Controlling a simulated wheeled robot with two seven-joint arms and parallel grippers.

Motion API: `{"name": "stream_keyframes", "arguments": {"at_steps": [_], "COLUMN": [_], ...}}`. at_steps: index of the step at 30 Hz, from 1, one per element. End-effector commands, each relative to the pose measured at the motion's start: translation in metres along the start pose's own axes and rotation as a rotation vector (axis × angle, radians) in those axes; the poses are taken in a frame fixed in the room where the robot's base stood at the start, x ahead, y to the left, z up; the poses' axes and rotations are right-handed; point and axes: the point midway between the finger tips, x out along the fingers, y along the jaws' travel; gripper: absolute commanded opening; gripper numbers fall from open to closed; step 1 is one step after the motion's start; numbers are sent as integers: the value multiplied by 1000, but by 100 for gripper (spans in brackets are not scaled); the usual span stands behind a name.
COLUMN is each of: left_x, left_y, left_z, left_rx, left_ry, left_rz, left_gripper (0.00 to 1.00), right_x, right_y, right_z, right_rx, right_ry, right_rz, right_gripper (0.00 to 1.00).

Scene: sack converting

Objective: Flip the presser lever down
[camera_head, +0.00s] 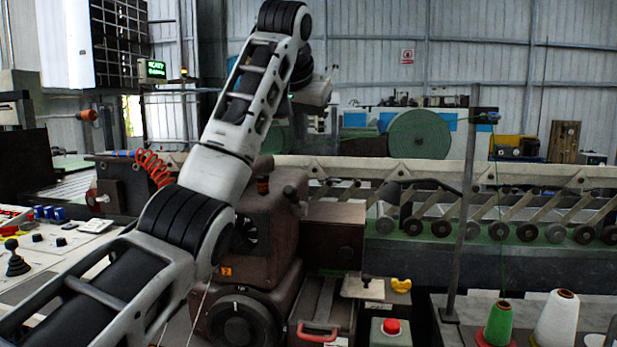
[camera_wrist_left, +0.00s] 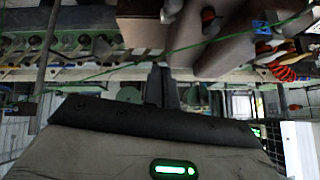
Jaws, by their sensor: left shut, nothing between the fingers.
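I cannot pick out the presser lever for certain; my left arm covers part of the head. My left gripper (camera_head: 318,118) is raised above and behind the sewing head. In the left wrist view its dark fingers (camera_wrist_left: 162,88) are together, with nothing between them. It appears apart from the machine. My right gripper is not in view.
A conveyor with a row of rollers (camera_head: 500,231) runs to the right. An upright pole (camera_head: 465,210) and thread cones (camera_head: 557,320) stand at the front right. A red button box (camera_head: 391,328) is in front, a control panel (camera_head: 60,245) at left. An orange coiled hose (camera_head: 153,167) hangs nearby.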

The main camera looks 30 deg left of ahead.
Motion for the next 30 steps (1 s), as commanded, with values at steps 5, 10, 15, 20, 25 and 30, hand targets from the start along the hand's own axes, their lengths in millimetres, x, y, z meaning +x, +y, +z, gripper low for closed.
{"name": "stream_keyframes", "arguments": {"at_steps": [5,10,15,20,25,30], "left_x": [-3,0,17,48,80,103], "left_y": [-1,-1,-1,-1,-1,-1], "left_z": [-1,-1,-2,-2,-3,7], "left_rx": [-2,-1,-1,-1,-1,-1], "left_ry": [6,6,3,1,2,9], "left_rz": [0,0,-1,-1,-1,-1], "left_gripper": [0,0,0,0,0,0], "right_x": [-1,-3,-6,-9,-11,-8], "right_y": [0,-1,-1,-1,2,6], "right_z": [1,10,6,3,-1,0], "right_rx": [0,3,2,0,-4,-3], "right_ry": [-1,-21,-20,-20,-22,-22], "right_rz": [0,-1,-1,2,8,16], "right_gripper": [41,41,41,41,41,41]}}
